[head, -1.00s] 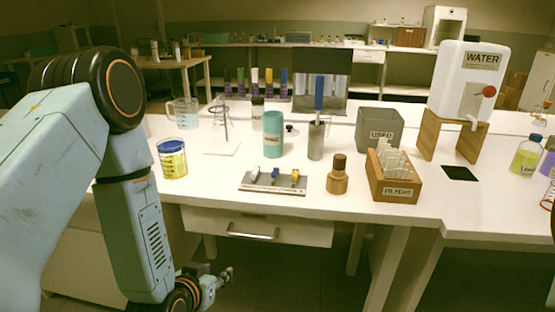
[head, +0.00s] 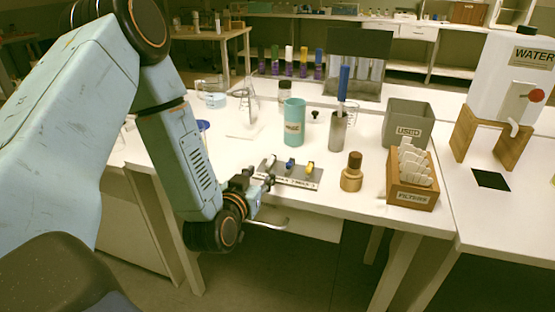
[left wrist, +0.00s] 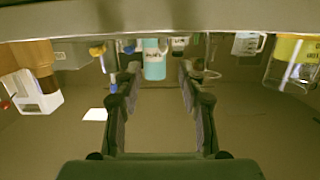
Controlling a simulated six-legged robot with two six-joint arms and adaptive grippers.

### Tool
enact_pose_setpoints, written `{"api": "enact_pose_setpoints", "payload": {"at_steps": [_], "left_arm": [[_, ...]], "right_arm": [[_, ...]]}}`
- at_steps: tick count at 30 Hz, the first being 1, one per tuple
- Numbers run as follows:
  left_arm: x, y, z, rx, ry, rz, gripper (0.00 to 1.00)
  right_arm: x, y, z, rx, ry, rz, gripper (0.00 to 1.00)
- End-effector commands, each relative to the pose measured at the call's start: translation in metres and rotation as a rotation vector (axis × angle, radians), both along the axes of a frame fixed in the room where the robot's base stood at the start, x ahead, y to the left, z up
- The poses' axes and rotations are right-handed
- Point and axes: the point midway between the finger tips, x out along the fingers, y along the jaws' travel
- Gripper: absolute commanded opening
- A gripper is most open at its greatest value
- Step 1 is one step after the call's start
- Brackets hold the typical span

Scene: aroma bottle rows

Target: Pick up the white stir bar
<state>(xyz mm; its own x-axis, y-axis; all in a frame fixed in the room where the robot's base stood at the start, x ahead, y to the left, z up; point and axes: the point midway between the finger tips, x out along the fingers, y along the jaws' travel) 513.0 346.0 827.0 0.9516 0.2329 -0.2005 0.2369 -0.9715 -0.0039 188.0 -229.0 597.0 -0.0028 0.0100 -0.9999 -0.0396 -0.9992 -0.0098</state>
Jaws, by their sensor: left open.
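A grey tray (head: 300,179) lies near the front edge of the bench. A blue piece (head: 290,164) and a yellow piece (head: 309,168) stand on it. The white stir bar is not clear in the head view; the tray's left end is partly behind my gripper. The yellow piece (left wrist: 97,50) and blue piece (left wrist: 128,48) show upside down there. My right gripper is out of view.
A turquoise bottle (head: 294,128) stands behind the tray. A brown bottle (head: 352,174) and a wooden filter box (head: 413,190) stand to its right. A metal cylinder (head: 338,132) and a grey bin (head: 408,125) are farther back. A drawer handle (head: 268,224) is below the gripper.

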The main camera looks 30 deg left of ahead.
Motion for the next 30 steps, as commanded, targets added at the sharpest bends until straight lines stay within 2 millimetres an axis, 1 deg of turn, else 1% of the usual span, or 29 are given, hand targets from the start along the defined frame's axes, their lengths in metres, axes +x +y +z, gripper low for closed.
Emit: {"api": "enact_pose_setpoints", "payload": {"at_steps": [8,15,18,21,26,30], "left_arm": [[0.029,0.006,-0.007,0.001,-0.002,-0.001,0.4],[0.063,0.013,-0.014,0.001,-0.001,-0.004,0.4],[0.072,0.014,-0.015,0.0,0.0,-0.004,0.4],[0.075,0.014,-0.015,0.0,0.001,-0.005,0.4],[0.075,0.014,-0.015,0.0,0.001,-0.004,0.4],[0.075,0.014,-0.015,0.0,0.001,-0.004,0.29]], "right_arm": [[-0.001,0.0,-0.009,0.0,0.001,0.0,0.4],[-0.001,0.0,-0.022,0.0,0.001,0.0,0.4],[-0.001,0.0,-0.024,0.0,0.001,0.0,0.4],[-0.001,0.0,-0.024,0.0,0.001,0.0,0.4],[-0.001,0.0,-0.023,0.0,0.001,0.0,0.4],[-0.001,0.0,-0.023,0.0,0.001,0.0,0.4]]}}
